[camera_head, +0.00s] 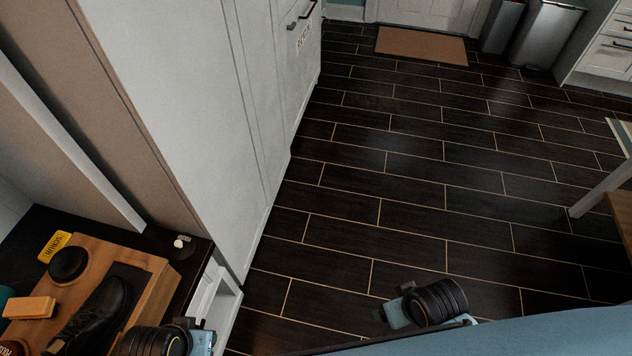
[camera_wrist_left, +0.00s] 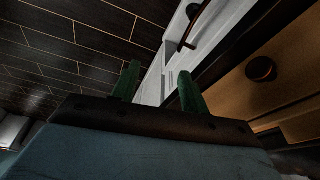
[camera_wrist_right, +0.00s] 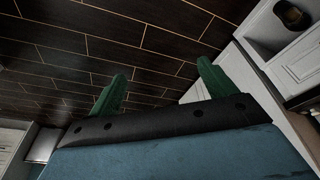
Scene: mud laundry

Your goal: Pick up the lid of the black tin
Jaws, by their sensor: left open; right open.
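The black tin (camera_head: 68,264), a small round black container, sits on a wooden board (camera_head: 155,292) on the dark counter at lower left in the head view. Its lid cannot be told apart from its body at this size. A dark round thing on wood in the left wrist view (camera_wrist_left: 261,68) looks like the same tin, right of my left gripper (camera_wrist_left: 157,88). The left gripper's green fingers are apart, with nothing between them. My right gripper (camera_wrist_right: 160,85) is also open and empty, over the floor side. The fingers are not clear in the head view.
A black shoe (camera_head: 95,312), a wooden brush-like block (camera_head: 29,307) and a yellow packet (camera_head: 54,246) lie near the tin. A tall white cabinet (camera_head: 190,90) rises behind the counter. A table leg (camera_head: 600,190) stands at right. The dark tiled floor (camera_head: 400,190) between is clear.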

